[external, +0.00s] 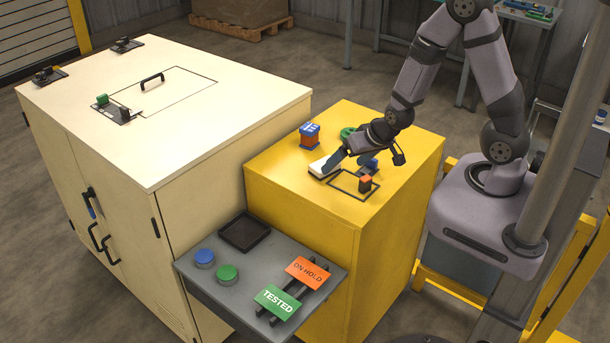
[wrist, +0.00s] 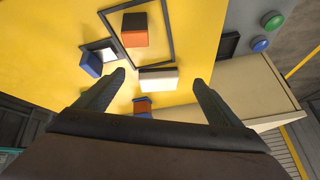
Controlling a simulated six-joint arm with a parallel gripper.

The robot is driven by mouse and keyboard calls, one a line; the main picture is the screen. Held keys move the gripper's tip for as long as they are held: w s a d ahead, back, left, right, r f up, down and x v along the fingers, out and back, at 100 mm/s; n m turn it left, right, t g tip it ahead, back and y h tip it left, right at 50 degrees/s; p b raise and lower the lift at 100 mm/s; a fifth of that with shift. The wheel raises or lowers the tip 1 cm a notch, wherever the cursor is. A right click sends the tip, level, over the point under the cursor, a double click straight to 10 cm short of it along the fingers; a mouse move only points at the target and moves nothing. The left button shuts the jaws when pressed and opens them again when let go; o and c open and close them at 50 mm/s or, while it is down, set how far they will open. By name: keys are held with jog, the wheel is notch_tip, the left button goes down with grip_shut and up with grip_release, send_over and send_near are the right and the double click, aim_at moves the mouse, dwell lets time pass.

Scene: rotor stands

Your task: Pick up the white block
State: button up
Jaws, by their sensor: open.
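The white block (external: 322,167) lies on the yellow cabinet top (external: 405,150), left of the black square outline, in the external view. My gripper (external: 362,162) is open above the cabinet, its left finger overlapping part of the block in this view. In the wrist view the white block (wrist: 158,82) appears between the two spread fingertips of my gripper (wrist: 160,76). Nothing is held. The gap between fingers and block is hard to judge.
A blue block (external: 370,164) is near my gripper. A blue-and-orange block (external: 309,137) and a green ring (external: 347,133) are behind. The grey button shelf (external: 215,290) is in front.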

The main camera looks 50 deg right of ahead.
aim_at(324, 163)
jog(key=w+f+t, duration=0.1)
jog(key=w+d+f+t+h, duration=0.1)
jog(key=shift+w+f+t+h, duration=0.15)
jog(key=shift+w+t+h, duration=0.15)
jog(key=shift+w, duration=0.05)
jog(key=shift+w+f+t, duration=0.1)
jog(key=shift+f+t, duration=0.1)
jog(key=shift+t, duration=0.1)
jog(key=shift+a+f+n+t+h+p, duration=0.15)
jog(key=shift+n+t+h+p, duration=0.2)
jog(key=shift+t, duration=0.35)
jog(key=shift+s+a+r+n+t, duration=0.2)
jog(key=shift+s+n+t, duration=0.1)
jog(key=shift+n+t, duration=0.5)
jog(key=shift+p+x, duration=0.9)
jog(key=shift+x, duration=0.7)
jog(key=shift+p+x, duration=0.85)
jog(key=shift+x, duration=1.25)
jog(key=c, duration=1.2)
